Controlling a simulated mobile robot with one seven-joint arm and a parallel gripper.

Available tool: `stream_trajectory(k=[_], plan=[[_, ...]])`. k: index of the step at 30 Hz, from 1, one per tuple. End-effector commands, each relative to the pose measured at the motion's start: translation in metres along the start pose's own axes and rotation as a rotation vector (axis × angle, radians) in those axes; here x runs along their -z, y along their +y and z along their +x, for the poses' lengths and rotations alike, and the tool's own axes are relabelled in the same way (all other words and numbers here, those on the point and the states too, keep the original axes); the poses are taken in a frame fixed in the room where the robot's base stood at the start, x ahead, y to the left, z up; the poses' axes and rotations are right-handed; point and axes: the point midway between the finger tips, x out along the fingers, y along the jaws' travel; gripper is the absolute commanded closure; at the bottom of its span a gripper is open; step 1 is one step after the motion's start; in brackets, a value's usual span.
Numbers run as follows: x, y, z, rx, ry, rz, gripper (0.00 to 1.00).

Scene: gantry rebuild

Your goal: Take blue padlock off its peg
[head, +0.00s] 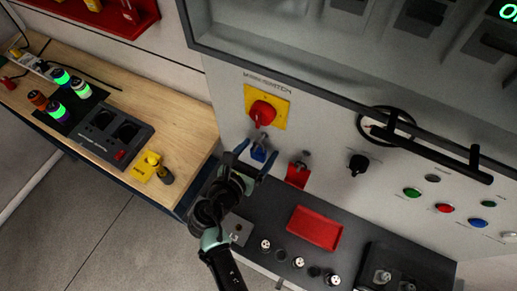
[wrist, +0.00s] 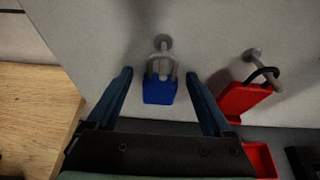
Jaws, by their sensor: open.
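The blue padlock (wrist: 159,91) hangs by its grey shackle from a metal peg (wrist: 161,42) on the pale panel in the wrist view. In the head view the blue padlock (head: 259,153) shows below the red and yellow main switch. My gripper (wrist: 163,86) is open, with one blue finger to the left of the padlock and one to the right. Both fingers look apart from it. In the head view my gripper (head: 255,160) is in front of the panel at the padlock; how deep the fingers reach is hard to tell.
The red and yellow main switch (head: 263,112) is above. A red tray (head: 315,228) lies on the dark shelf below. A wooden bench (head: 150,100) stands at left.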

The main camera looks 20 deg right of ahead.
Motion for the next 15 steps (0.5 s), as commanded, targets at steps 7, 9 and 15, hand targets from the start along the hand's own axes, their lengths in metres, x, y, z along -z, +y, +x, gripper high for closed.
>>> stream_trajectory(k=[7,9,15], plan=[[0.0004,-0.0002,0.006,0.0,0.0,0.001,0.15],[0.0004,-0.0001,0.0059,0.0,0.0,0.001,0.15],[0.0004,-0.0001,0.0056,-0.001,0.0,0.001,0.49]])
